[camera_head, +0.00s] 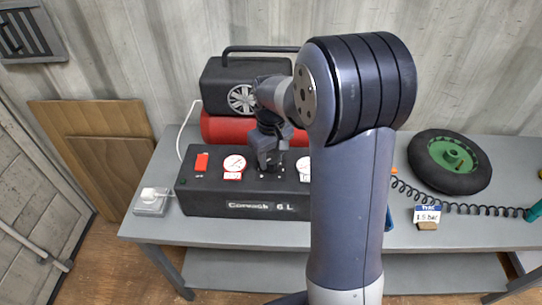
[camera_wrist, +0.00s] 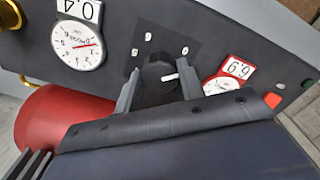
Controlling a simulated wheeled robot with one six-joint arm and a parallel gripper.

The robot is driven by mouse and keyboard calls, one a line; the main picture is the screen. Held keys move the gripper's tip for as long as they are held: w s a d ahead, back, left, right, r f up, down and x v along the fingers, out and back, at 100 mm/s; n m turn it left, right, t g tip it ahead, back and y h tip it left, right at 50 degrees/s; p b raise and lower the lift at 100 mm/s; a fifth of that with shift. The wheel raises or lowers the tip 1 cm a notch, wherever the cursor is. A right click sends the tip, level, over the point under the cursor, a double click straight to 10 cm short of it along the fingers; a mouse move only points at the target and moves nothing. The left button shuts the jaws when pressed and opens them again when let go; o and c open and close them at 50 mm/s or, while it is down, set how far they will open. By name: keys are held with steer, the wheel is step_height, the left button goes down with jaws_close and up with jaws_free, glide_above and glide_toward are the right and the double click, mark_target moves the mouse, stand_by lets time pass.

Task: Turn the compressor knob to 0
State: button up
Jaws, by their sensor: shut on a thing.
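The black compressor (camera_head: 244,200) with a red tank stands on the grey bench. In the wrist view its round black knob (camera_wrist: 157,70) sits on the dark panel, with a white pointer mark facing right, towards the red-framed gauge. Small white scale marks ring the knob; their figures are too small to read surely. My gripper (camera_wrist: 158,86) is shut on the knob, one finger on each side. In the head view my gripper (camera_head: 268,158) is over the panel between the two gauges and hides the knob.
The red switch (camera_head: 202,162) and left gauge (camera_head: 234,163) are left of my gripper; the right gauge (camera_head: 304,168) is close to my arm. A wheel (camera_head: 452,162), a coiled hose (camera_head: 465,208) and a small sign (camera_head: 427,214) lie to the right.

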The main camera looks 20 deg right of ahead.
mark_target(271, 159)
steer(key=shift+n, duration=0.6)
steer(key=o, duration=1)
step_height(271, 159, up, 11)
steer(key=shift+f+b, duration=0.1)
steer(key=shift+b, duration=0.25)
